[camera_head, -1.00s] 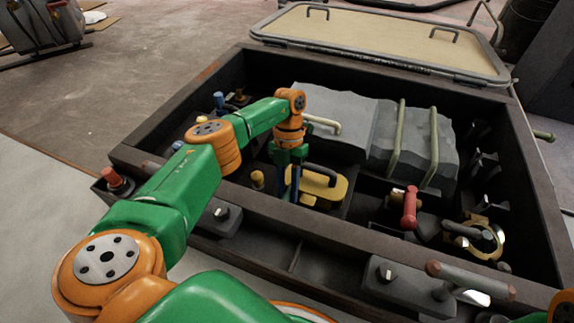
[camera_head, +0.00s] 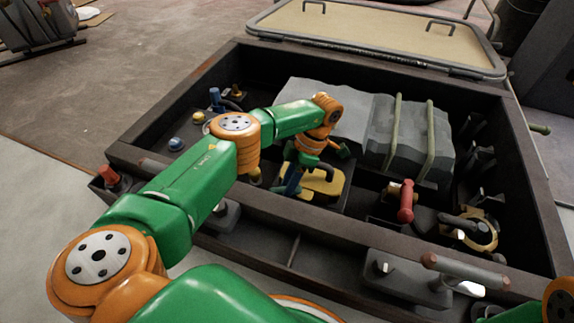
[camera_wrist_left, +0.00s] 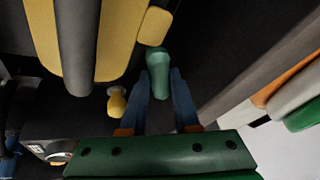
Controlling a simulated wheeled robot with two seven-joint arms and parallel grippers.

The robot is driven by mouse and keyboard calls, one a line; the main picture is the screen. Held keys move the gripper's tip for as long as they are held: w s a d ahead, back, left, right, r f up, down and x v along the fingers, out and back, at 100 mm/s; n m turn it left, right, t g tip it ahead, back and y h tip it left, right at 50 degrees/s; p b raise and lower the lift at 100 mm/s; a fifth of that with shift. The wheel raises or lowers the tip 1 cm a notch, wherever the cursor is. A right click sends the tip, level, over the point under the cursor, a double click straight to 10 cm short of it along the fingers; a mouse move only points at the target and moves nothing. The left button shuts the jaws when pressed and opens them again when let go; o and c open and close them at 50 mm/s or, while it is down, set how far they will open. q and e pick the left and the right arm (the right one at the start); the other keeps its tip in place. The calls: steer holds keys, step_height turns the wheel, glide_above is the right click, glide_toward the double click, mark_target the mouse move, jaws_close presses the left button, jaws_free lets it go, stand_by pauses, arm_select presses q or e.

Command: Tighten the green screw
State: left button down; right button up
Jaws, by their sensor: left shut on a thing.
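The green screw (camera_wrist_left: 157,62) shows in the left wrist view as a green rounded head between the blue fingertips of my left gripper (camera_wrist_left: 162,82). The gripper is shut on it. In the head view, my left gripper (camera_head: 293,182) points down into the dark box, beside a yellow part with a dark handle (camera_head: 325,182). The green screw cannot be made out there, behind the fingers and wrist. My right gripper is not in view.
A small yellow knob (camera_wrist_left: 117,102) is close to the left finger in the wrist view. Grey blocks with rails (camera_head: 408,140) fill the box's back. A red-handled part (camera_head: 405,202) and a brass ring fitting (camera_head: 480,232) are to the right. The box's front wall (camera_head: 330,238) runs below my arm.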

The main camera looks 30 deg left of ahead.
arm_select(q)
steer(key=m+y+p, duration=0.1)
steer(key=m, duration=0.1)
steer(key=m+t+p, duration=0.1)
steer(key=m+p, duration=0.1)
steer(key=m, duration=0.1)
steer(key=shift+s+d+r+y, duration=0.1)
steer(key=shift+d+r+y, duration=0.05)
steer(key=shift+y, duration=0.25)
steer(key=shift+m+t+p, duration=0.3)
steer(key=shift+m+p, duration=0.2)
steer(key=c, duration=0.7)
jaws_free()
steer(key=shift+o, duration=0.2)
